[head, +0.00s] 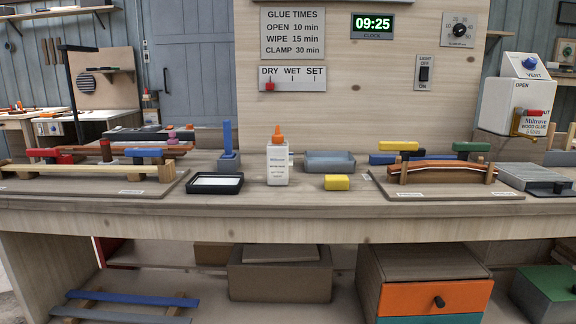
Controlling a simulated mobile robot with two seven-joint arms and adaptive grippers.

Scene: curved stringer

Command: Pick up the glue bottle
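The glue bottle (277,165) is white with an orange nozzle and a printed label. It stands upright on the workbench top (310,205), near the middle of the head view. Nothing touches it from the front, and its whole front side shows. Neither of my grippers is in the head view.
Left of the bottle are a black-rimmed tray (215,190) and a grey holder with a blue upright piece (228,140). Right are a grey-blue bin (330,153), a yellow block (337,182) and a curved laminated strip (440,165) on a board. The bench's front strip is clear.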

